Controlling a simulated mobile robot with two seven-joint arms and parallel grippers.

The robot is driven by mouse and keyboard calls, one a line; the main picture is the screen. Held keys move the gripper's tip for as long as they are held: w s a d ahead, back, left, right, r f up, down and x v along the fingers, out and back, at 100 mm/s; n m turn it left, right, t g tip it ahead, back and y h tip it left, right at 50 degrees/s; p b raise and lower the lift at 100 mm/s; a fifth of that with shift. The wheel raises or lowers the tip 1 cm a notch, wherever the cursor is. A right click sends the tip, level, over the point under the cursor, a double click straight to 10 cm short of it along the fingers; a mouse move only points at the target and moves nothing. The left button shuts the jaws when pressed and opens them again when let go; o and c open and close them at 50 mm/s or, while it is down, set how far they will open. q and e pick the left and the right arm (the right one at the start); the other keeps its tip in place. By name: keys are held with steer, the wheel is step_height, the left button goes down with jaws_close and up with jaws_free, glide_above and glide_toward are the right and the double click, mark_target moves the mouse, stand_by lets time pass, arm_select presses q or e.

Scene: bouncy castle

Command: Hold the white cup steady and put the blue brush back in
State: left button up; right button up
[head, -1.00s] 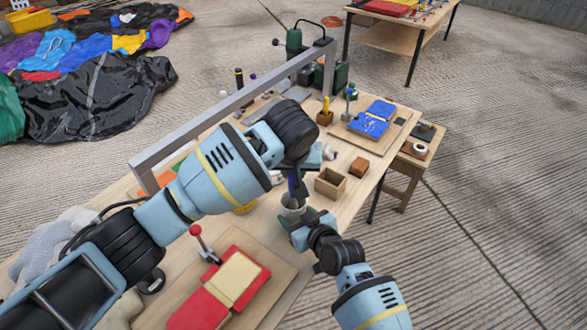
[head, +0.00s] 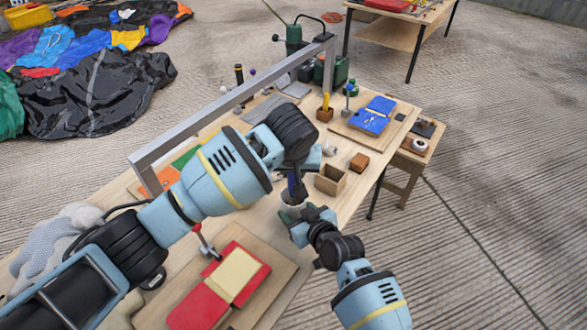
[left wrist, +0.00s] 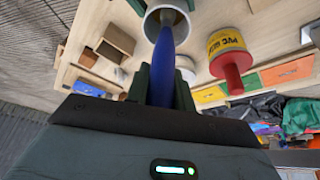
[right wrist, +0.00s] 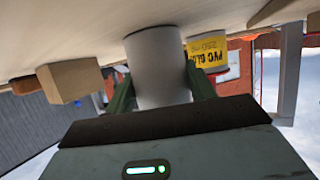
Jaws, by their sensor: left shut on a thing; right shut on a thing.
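The white cup (right wrist: 158,68) stands upright on the workbench in the right wrist view. My right gripper (right wrist: 160,92) is shut on it, one finger on each side. The blue brush (left wrist: 166,60) is in my left gripper (left wrist: 160,88), which is shut on it above the cup. In the left wrist view the brush's far end overlaps the mouth of the cup (left wrist: 151,22); how deep it reaches is hidden. In the head view, the brush (head: 293,190) hangs under my left gripper, and my right gripper (head: 300,216) partly hides the cup.
A yellow PVC glue can (left wrist: 228,42) with a red brush handle stands close beside the cup. An open wooden box (head: 331,180) and a wooden block (head: 359,162) are to the right. A red-and-cream pad (head: 225,285) lies in front. A grey metal bar (head: 235,97) spans the bench behind.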

arm_select(q)
steer(key=o, duration=1)
steer(key=shift+o, duration=0.2)
steer(key=shift+r, duration=0.1)
steer(key=v, duration=1.2)
arm_select(e)
steer(key=o, duration=1.1)
steer(key=shift+o, duration=0.2)
steer(key=v, duration=1.2)
